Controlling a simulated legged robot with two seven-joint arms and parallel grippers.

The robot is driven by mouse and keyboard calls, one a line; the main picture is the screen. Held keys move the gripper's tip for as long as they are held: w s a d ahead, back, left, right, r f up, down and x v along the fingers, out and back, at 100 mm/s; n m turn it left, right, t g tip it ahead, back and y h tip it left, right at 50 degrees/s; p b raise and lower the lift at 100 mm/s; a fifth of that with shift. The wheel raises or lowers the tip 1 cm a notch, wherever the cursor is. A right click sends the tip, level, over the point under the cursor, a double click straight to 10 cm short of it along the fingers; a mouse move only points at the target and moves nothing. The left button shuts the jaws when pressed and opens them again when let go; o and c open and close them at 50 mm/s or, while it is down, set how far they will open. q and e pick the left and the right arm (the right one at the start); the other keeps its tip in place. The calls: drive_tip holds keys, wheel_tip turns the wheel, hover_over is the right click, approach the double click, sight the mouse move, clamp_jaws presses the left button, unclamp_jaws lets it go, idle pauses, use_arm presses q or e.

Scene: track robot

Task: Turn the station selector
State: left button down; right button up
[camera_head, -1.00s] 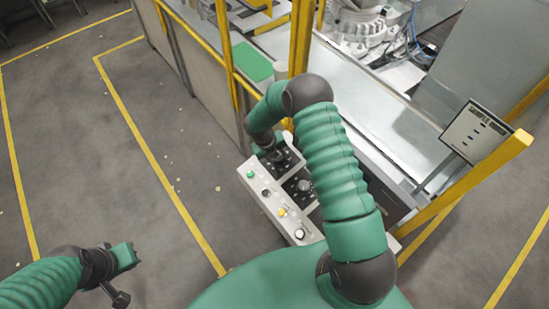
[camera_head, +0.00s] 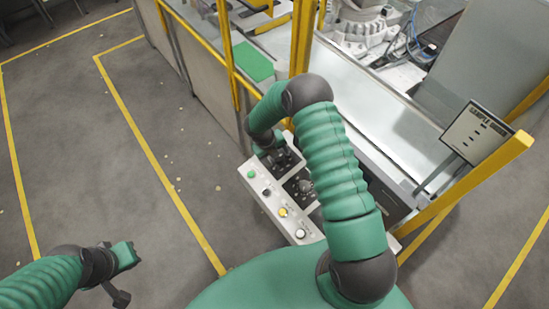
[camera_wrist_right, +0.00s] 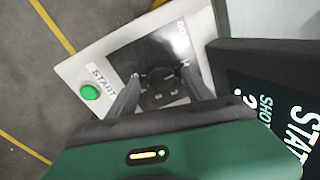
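A light control panel (camera_head: 258,185) stands below my right arm. In the right wrist view, a round dark knob (camera_wrist_right: 161,78) sits on a black plate (camera_wrist_right: 140,50) with white markings, partly unreadable. I cannot read a label naming it as the station selector. My right gripper (camera_wrist_right: 160,72) has its two dark fingers apart, one on each side of the knob, with gaps seeming to show. In the head view my right gripper (camera_head: 280,158) is over the panel's far end, its fingers hard to make out. My left gripper (camera_head: 125,256) is over the floor at lower left, away from the panel.
A green START button (camera_wrist_right: 90,92) lies left of the knob. A dark display (camera_wrist_right: 265,85) stands close on the right. Yellow posts (camera_head: 300,40) and a slanted sign (camera_head: 474,133) stand nearby.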

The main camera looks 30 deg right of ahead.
drive_tip(key=b+v, duration=0.4)
drive_tip(key=v, duration=1.3)
